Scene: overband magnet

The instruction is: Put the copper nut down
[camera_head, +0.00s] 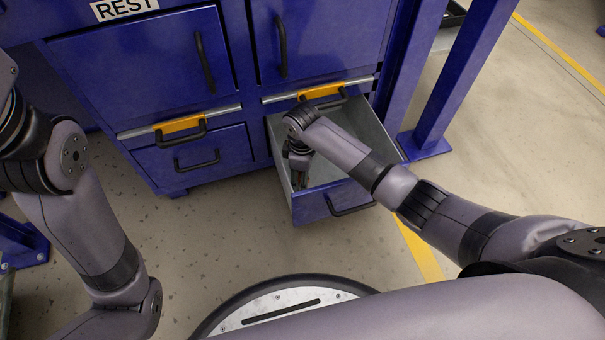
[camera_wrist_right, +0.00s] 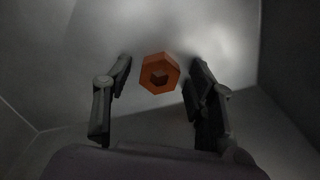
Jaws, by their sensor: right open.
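The copper nut (camera_wrist_right: 159,73) is an orange-brown hexagonal ring in the right wrist view. It lies inside the grey-walled drawer (camera_head: 377,139), between and slightly beyond the fingertips. My right gripper (camera_wrist_right: 158,75) is open, with a gap between each finger and the nut. In the head view my right gripper (camera_head: 299,178) reaches down into the pulled-out drawer, near its left wall; the nut cannot be made out there. My left arm shows at the left, but its gripper is out of view.
The blue cabinet (camera_head: 145,65) has other closed doors and a closed drawer (camera_head: 195,160) left of the open one. A blue post (camera_head: 440,85) stands to the right of the open drawer. Clear floor (camera_head: 215,240) lies in front.

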